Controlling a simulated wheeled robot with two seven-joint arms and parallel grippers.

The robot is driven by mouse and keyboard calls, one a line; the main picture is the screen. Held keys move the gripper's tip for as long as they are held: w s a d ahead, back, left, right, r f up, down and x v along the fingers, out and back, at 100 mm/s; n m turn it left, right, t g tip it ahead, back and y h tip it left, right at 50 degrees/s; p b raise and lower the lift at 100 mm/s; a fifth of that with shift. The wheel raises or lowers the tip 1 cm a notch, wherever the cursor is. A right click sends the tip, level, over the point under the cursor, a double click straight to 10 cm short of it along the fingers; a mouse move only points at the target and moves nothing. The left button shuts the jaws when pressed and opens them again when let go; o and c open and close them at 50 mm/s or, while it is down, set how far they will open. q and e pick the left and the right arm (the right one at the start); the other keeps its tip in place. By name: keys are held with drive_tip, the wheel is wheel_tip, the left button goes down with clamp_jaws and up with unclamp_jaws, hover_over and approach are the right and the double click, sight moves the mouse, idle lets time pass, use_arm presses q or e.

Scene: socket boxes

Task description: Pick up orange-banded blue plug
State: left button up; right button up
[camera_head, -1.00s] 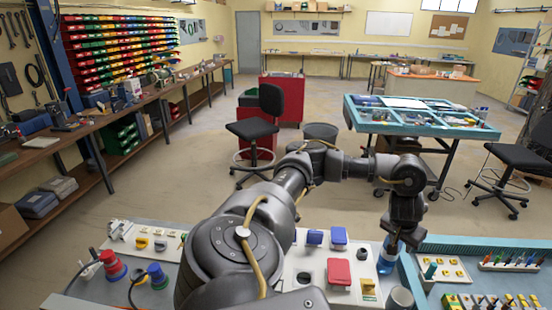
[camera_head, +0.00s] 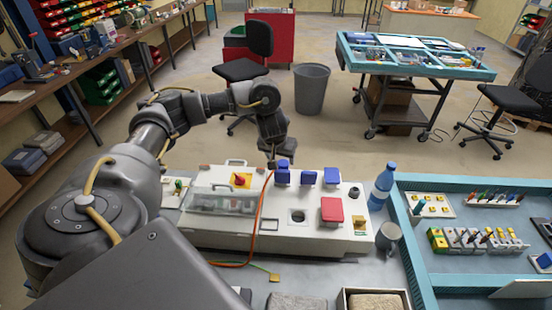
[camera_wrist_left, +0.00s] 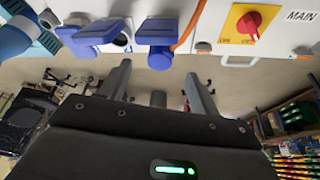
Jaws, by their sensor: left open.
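A white socket box (camera_head: 262,235) stands on the bench with blue fittings along its back edge. The leftmost blue fitting (camera_head: 283,177) stands taller than the others and shows in the left wrist view (camera_wrist_left: 159,57) as a blue round end below a flap. I cannot make out an orange band on it, so I cannot tell whether it is the plug. My left gripper (camera_head: 281,157) is at the box's back edge, close to this fitting. In the left wrist view its fingers (camera_wrist_left: 157,72) are apart and empty, just short of the blue end. My right gripper is out of view.
An orange cable (camera_head: 257,220) runs over the box. A red lid (camera_head: 332,209) and yellow-red switch (camera_head: 241,181) sit on the box. A blue bottle (camera_head: 382,188), grey mug (camera_head: 389,237) and teal-edged tray (camera_head: 408,245) stand to the right.

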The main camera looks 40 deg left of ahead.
sight(282, 166)
use_arm(q)
drive_tip(key=b+x, duration=0.1)
drive_tip(key=x, duration=0.3)
drive_tip(key=shift+s+a+f+b, duration=0.1)
drive_tip(key=shift+a+f+b, duration=0.05)
drive_tip(key=shift+f+b, duration=0.15)
drive_tip(key=shift+a+f, duration=0.1)
drive_tip(key=shift+f, duration=0.05)
drive_tip(key=shift+w+f+b, duration=0.35)
drive_tip(key=shift+f, duration=0.1)
drive_tip(key=shift+w+f, duration=0.25)
drive_tip(key=shift+f, duration=0.05)
drive_tip(key=x, duration=0.2)
drive_tip(key=shift+w+a+f+p, duration=0.15)
drive_tip(key=shift+w+f+p, duration=0.05)
drive_tip(key=shift+p, duration=0.15)
drive_tip(key=shift+w+a+f, duration=0.1)
drive_tip(key=shift+w+f, duration=0.1)
drive_tip(key=shift+f, duration=0.2)
drive_tip(key=shift+r, duration=0.1)
